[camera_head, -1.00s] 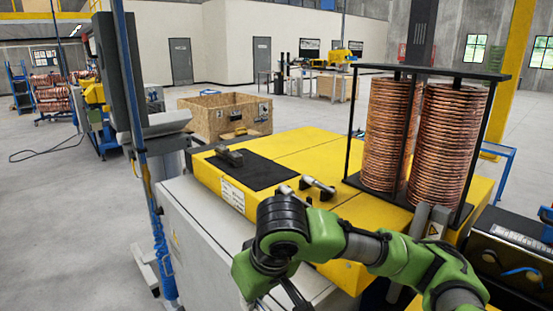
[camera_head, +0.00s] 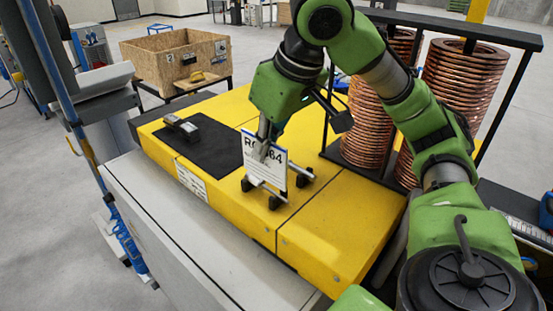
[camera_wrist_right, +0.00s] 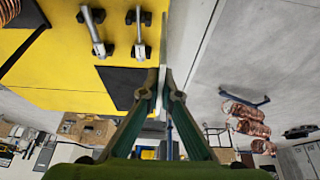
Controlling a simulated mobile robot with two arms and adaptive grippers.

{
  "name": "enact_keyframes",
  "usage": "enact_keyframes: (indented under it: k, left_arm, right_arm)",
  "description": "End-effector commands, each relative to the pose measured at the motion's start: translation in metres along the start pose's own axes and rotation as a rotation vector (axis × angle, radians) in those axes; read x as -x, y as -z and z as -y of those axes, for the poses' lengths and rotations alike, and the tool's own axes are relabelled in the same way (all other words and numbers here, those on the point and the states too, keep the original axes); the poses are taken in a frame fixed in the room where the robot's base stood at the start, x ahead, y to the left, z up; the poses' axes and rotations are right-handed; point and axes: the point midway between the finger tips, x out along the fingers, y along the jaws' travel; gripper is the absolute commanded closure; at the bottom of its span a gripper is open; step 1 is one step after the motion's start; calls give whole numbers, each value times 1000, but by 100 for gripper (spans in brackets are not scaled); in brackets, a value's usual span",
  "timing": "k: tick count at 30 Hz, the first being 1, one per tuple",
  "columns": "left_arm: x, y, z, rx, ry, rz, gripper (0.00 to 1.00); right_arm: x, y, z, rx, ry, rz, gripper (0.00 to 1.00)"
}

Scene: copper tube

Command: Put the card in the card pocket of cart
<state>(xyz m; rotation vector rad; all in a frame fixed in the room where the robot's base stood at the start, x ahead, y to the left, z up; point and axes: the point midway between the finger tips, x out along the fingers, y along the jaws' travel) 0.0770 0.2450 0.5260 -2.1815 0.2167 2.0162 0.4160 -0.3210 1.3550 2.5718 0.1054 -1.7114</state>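My right gripper (camera_head: 263,150) is shut on a white card (camera_head: 277,169) with black lettering. It holds the card upright, by its upper part, over the yellow machine top. The card's lower end is in front of two metal handles on black feet (camera_head: 296,173); I cannot tell whether it touches them. In the right wrist view the gripper (camera_wrist_right: 162,96) pinches the card, seen edge-on as a thin pale strip (camera_wrist_right: 163,52). No card pocket can be made out. A black rack (camera_head: 497,33) holds two copper coil stacks (camera_head: 462,80). My left gripper is not in view.
A wooden crate (camera_head: 150,58) stands behind. A blue post (camera_head: 70,90) with a grey panel stands at left.

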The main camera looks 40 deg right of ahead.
Motion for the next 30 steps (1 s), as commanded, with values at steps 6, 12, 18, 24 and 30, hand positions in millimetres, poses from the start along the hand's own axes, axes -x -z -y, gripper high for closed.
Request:
enact_keyframes:
  k: [6, 12, 18, 24, 30]
  left_arm:
    - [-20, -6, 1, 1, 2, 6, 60]
    - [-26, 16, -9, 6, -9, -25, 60]
    - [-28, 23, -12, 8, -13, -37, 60]
    - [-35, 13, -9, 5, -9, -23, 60]
    - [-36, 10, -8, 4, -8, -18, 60]
  right_arm:
    - [-34, -2, -46, -7, -2, 8, 100]
    - [-62, -6, -70, -3, -4, 4, 100]
    - [-74, -7, -79, -3, -1, 2, 100]
    - [-101, -18, -85, 0, -4, 4, 100]
    - [-108, -20, -84, 0, -1, 0, 100]
